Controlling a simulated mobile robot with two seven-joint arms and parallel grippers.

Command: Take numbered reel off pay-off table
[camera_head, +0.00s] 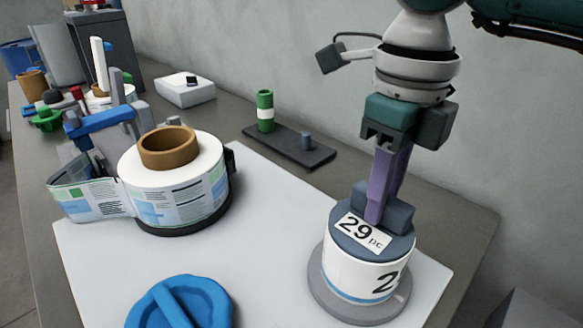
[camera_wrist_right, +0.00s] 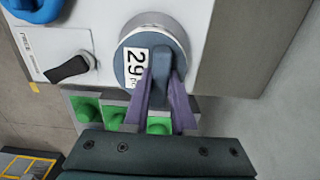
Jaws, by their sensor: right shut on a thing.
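The numbered reel (camera_head: 350,272) is a white cylinder with a blue stripe and a large 2 on its side. Its blue-grey top carries a white "29 pc" label and a raised grip bar. It stands upright over a grey round plate (camera_head: 330,300) at the front right of the white deck; I cannot tell if it touches the plate. My right gripper (camera_head: 376,212) points down from above, its purple fingers shut on the grip bar. In the right wrist view the fingers (camera_wrist_right: 165,82) lie on both sides of the bar on the reel top (camera_wrist_right: 128,82). My left gripper is out of view.
A big label roll (camera_head: 205,195) with a brown core stands on the left of the white deck (camera_head: 275,240). A blue round part (camera_head: 200,290) lies at the front. A dark plate (camera_head: 290,150) with a green cylinder (camera_head: 265,112) lies behind. Green buttons (camera_wrist_right: 88,108) show near the deck edge.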

